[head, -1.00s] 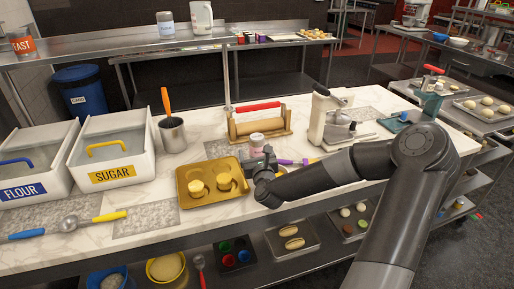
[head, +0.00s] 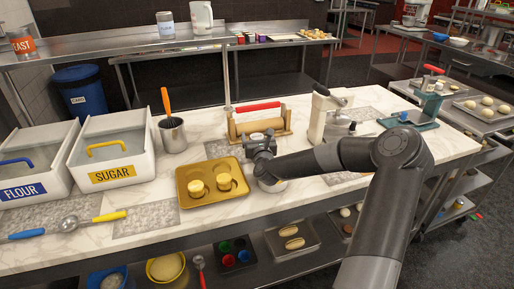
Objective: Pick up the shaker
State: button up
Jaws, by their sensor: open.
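My gripper (head: 262,138) is over the marble counter, just in front of the wooden rolling-pin stand and right of the gold muffin tray. Its jaws are open, though their tips are small and partly hidden by the wrist. The small pale shaker with a pinkish body stood at this spot in the earlier view. It is now hidden behind my gripper, so I cannot tell whether it lies between the fingers or touches them.
The gold tray (head: 190,200) holds pale muffins close on the left. The rolling-pin stand (head: 238,131) is right behind my gripper. A metal cup (head: 173,137) stands left, a cream-coloured appliance (head: 318,117) right. Bare marble lies in front.

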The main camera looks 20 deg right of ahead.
jog(key=shift+w+d, duration=0.1)
jog(key=shift+w, duration=0.6)
jog(key=shift+c, duration=0.3)
jog(key=c, duration=1.1)
jog(key=shift+r, duration=0.1)
